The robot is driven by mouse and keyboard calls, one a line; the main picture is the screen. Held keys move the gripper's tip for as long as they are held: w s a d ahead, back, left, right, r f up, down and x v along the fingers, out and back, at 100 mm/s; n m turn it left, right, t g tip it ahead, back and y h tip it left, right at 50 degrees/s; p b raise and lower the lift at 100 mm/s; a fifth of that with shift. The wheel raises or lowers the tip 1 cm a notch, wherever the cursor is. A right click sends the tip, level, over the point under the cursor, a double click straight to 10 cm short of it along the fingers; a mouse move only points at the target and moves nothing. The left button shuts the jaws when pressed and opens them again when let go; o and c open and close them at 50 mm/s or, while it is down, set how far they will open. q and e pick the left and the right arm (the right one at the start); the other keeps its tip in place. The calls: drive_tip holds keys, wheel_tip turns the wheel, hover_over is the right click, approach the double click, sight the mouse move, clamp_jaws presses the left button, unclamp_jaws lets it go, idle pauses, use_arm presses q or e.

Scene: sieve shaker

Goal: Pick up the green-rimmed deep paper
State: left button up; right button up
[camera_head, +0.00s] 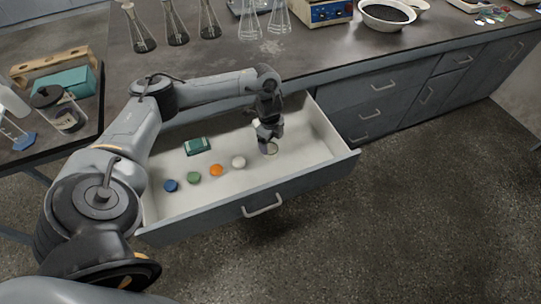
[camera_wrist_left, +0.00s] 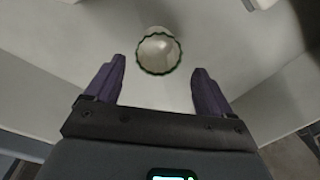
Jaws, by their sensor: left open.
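The green-rimmed deep paper (camera_wrist_left: 158,53) is a small round pale cup with a wavy dark green rim. It lies on the floor of the open drawer (camera_head: 322,158). In the head view the paper (camera_head: 270,149) shows beside the fingertips, partly covered by the gripper. My left gripper (camera_head: 264,138) reaches down into the drawer above it. In the left wrist view the purple fingers (camera_wrist_left: 159,72) are apart with nothing between them, and the paper appears just beyond the gap between the fingertips. My right gripper is not in view.
In the drawer lie a white (camera_head: 239,162), an orange (camera_head: 216,170), a green (camera_head: 193,178) and a blue round piece (camera_head: 171,186), and a teal box (camera_head: 197,146). The drawer walls surround the gripper.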

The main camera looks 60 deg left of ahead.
sight(271, 149)
use_arm(q)
drive_tip(key=shift+w+f+b, duration=0.1)
drive_tip(key=shift+f+b, duration=0.2)
drive_tip(key=shift+f, duration=0.2)
wheel_tip(271, 149, down, 4)
drive_tip(key=b, duration=0.2)
drive_tip(key=shift+a+f+b, duration=0.15)
drive_tip(key=shift+f+b, duration=0.05)
drive_tip(key=shift+b, duration=0.1)
drive_tip(key=shift+c, duration=0.5)
drive_tip(key=c, duration=0.6)
